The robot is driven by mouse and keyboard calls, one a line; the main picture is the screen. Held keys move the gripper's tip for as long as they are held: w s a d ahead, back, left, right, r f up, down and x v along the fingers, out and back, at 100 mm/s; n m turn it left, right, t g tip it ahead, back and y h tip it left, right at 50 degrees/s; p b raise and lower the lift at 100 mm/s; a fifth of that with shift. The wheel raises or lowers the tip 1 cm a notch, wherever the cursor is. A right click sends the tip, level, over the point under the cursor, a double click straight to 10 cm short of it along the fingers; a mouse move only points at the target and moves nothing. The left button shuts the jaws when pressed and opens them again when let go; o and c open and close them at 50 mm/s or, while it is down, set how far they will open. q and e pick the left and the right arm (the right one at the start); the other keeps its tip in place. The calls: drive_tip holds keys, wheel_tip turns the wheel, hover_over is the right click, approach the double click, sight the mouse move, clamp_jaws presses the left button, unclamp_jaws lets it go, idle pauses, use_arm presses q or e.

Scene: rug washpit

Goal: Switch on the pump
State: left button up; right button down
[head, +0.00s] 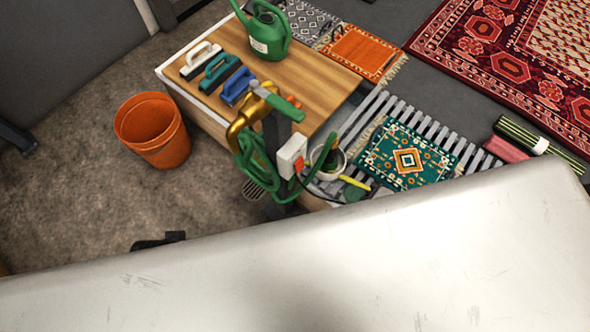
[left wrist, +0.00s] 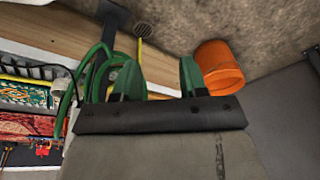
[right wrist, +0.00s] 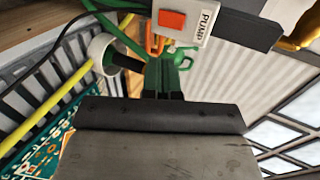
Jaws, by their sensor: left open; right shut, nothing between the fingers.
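The pump switch is a white box (head: 290,153) with an orange-red button (head: 298,164), among green hose at the table's near edge. In the right wrist view the box shows its PUMP label (right wrist: 206,20) and its button (right wrist: 171,20). My right gripper (right wrist: 167,64) is shut and empty, its green fingers together below the button in that view; I see no contact. In the head view its green fingers appear to be just right of the box (head: 355,191). My left gripper (left wrist: 159,72) is open and empty near the hose; I cannot make it out in the head view.
Green hose (head: 249,168) loops beside the box and a brass pipe (head: 243,122). A white cup (head: 327,173) stands close right. The wooden table (head: 222,38) bears brushes and a watering can (head: 268,32). An orange bucket (head: 153,130) stands on the floor, left.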

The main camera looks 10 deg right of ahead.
use_arm(q)
drive_tip(key=shift+d, duration=0.1)
use_arm(e)
drive_tip(key=shift+d, duration=0.15)
drive_tip(key=b, duration=0.2)
approach(300, 167)
drive_tip(key=x, duration=0.3)
drive_tip(key=f+x, duration=0.1)
drive_tip(key=x, duration=0.2)
drive_tip(key=shift+s+d, duration=0.15)
use_arm(q)
drive_tip(key=v, duration=0.7)
drive_tip(key=shift+w+r, duration=0.2)
use_arm(e)
drive_tip(key=shift+w+a, duration=0.45)
drive_tip(key=shift+w, duration=0.1)
use_arm(q)
drive_tip(key=shift+t, duration=0.3)
use_arm(e)
drive_tip(key=shift+w+f, duration=0.1)
use_arm(q)
drive_tip(key=shift+f, duration=0.4)
drive_tip(key=shift+w+r, duration=0.1)
use_arm(e)
drive_tip(key=shift+a, duration=0.1)
